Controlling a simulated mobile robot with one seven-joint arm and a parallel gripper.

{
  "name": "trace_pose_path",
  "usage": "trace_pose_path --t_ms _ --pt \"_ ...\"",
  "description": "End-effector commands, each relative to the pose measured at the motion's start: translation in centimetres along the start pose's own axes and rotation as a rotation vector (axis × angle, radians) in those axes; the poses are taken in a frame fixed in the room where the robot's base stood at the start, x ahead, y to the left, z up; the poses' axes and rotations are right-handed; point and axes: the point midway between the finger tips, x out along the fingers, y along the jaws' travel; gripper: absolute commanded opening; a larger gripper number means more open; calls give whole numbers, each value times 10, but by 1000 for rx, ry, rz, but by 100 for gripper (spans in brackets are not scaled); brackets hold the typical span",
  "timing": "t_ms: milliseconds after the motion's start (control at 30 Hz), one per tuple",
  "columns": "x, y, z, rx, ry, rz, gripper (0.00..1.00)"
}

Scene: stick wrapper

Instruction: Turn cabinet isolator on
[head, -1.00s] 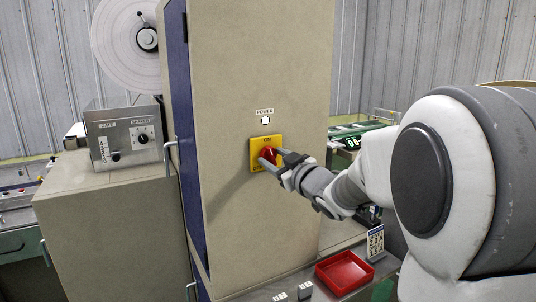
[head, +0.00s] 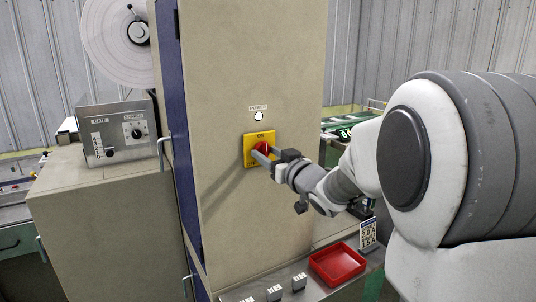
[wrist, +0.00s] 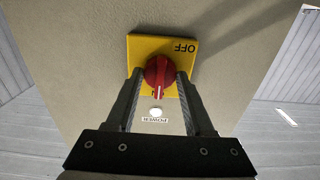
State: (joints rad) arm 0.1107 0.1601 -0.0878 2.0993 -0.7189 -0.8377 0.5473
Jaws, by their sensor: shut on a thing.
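The cabinet isolator is a red rotary knob (head: 264,147) on a yellow plate (head: 249,157) on the beige cabinet front. ON is printed at the plate's top in the head view. My gripper (head: 261,153) is at the knob. In the wrist view, the picture is upside down; my gripper (wrist: 160,76) has a finger on each side of the red knob (wrist: 159,68) and is shut on it. The knob's white mark points down in that picture, toward the power label and away from OFF on the yellow plate (wrist: 150,44). The ON print is mostly hidden there.
A power lamp (head: 258,116), white, sits above the plate. A red tray (head: 337,264) and several small grey switch blocks are on the ledge below. A grey control box (head: 117,130) stands left, under a large white reel (head: 112,40).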

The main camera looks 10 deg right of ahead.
Motion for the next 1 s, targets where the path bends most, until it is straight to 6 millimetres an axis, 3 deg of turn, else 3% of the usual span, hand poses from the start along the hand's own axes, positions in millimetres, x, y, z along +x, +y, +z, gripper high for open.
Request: trace_pose_path --t_ms 133,167,333,733,1000 --pt "0 0 1 0 -2 0 0" --pt "0 0 1 0 -2 0 55" --pt "0 0 1 -1 -1 0 83" --pt "-8 0 0 -2 1 1 83" --pt "-58 1 0 -2 3 4 83"
